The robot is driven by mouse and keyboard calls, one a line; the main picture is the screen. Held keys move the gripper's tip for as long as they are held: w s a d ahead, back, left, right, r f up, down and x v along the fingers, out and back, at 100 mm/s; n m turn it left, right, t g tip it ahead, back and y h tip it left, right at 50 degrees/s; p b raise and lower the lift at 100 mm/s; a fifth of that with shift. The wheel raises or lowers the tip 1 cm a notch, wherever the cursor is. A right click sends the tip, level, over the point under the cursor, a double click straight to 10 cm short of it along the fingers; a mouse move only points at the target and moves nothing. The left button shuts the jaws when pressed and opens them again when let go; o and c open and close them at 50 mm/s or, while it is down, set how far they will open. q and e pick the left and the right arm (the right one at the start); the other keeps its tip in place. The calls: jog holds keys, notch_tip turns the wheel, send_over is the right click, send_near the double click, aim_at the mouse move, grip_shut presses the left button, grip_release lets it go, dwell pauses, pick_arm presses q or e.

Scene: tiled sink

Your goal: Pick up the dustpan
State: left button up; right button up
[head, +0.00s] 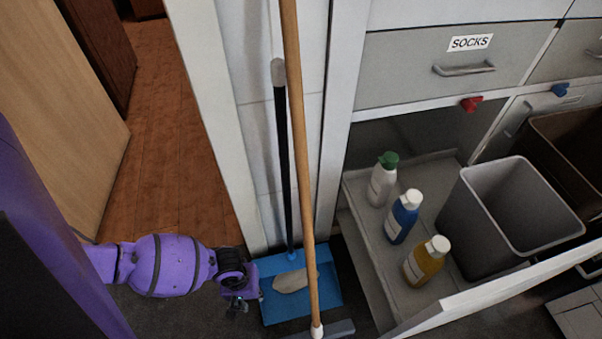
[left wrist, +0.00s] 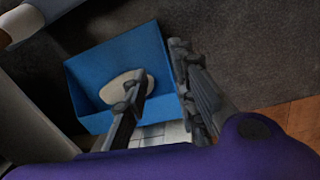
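The blue dustpan (head: 330,287) stands on the dark floor against the wall, with its tall black handle (head: 283,160) upright behind a wooden broom stick. A pale oval object (head: 291,281) lies in the pan and also shows in the left wrist view (left wrist: 122,90). My left gripper (head: 250,291) is low at the pan's left edge. In the left wrist view the gripper (left wrist: 158,68) is open, one finger over the inside of the dustpan (left wrist: 88,75) and the other outside its side wall. I cannot tell whether either finger touches it. My right gripper is not in view.
A broom (head: 300,130) leans upright in front of the dustpan. To the right, an open cabinet holds several bottles, including a blue one (head: 403,217), and a grey bin (head: 505,205). A doorway with wooden floor (head: 165,150) is at left.

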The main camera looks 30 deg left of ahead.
pick_arm(q)
jog(key=shift+n+y, duration=0.6)
jog(key=shift+n, duration=0.3)
jog(key=w+a+f+b, duration=0.1)
jog(key=f+b, duration=0.1)
jog(key=f, duration=0.1)
jog(key=w+a+f+b, duration=0.2)
jog(key=f+b, duration=0.1)
jog(key=f, duration=0.1)
jog(key=w+a+f+b, duration=0.1)
jog(key=w+f+b, duration=0.1)
jog(key=f+b, duration=0.1)
jog(key=shift+w+a+f, duration=0.15)
jog(key=shift+a+f, duration=0.15)
jog(key=shift+f, duration=0.1)
jog(key=shift+f+b, duration=0.5)
jog(key=shift+f, duration=0.15)
jog(key=c, duration=0.5)
grip_shut()
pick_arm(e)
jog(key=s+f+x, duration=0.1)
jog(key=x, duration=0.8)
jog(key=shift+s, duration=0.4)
pick_arm(q)
jog(key=shift+r, duration=0.1)
